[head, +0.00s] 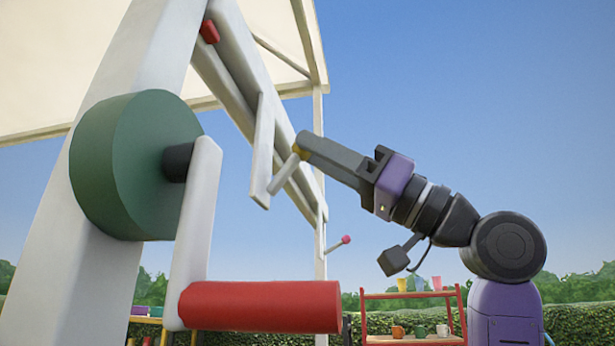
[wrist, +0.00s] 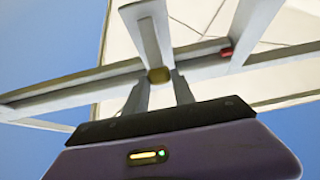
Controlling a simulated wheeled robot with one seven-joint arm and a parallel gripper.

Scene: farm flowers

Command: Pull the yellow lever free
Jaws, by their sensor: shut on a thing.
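The fingers hide part of the knob in the head view.
A green drum (head: 115,165) and a crank with a red handle (head: 262,306) stand at the left foreground. A red-tipped lever (head: 345,239) juts out below my gripper. A red shelf (head: 412,294) with pots stands behind. Open sky lies above my arm.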

